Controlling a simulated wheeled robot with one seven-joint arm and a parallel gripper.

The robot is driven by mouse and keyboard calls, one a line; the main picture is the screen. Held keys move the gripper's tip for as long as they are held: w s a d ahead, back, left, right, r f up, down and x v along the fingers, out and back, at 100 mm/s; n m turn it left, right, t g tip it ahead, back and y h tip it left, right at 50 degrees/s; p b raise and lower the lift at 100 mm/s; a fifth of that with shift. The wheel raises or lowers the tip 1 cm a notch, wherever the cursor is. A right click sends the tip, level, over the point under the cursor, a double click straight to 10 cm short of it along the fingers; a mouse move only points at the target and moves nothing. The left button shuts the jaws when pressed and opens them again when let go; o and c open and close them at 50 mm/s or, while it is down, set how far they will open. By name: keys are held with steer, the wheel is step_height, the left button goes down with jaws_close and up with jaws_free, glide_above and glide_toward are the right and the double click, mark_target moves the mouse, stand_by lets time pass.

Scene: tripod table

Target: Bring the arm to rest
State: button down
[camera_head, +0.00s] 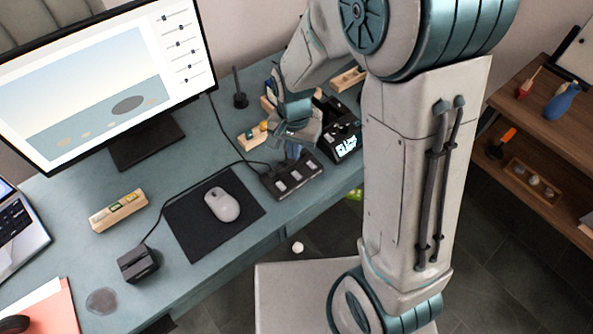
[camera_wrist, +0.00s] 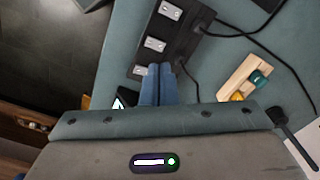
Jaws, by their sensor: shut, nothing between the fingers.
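My gripper (camera_head: 292,150) is above the back right part of the teal desk (camera_head: 70,205), pointing down beside a black power strip (camera_head: 294,178). In the wrist view the two blue fingers of my gripper (camera_wrist: 158,84) are together with nothing between them. Their tips are by the near end of the power strip (camera_wrist: 176,40); I cannot tell whether they touch it. My arm bends high over the desk, and its large grey links hide part of the desk's right side.
A monitor (camera_head: 95,75), a mouse (camera_head: 222,204) on a black pad (camera_head: 185,235), and a wooden block holder (camera_head: 118,210) stand to the left. A wooden holder with green and yellow pieces (camera_wrist: 245,80) is near my gripper. A wooden shelf (camera_head: 545,130) stands at right. Cables cross the desk.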

stand_by(0.5)
steer(key=s+d+r+n+t, duration=0.3)
steer(key=s+d+r+n, duration=0.2)
steer(key=s+d+r, duration=0.7)
steer(key=v, duration=0.2)
steer(key=shift+r, duration=0.45)
stand_by(0.4)
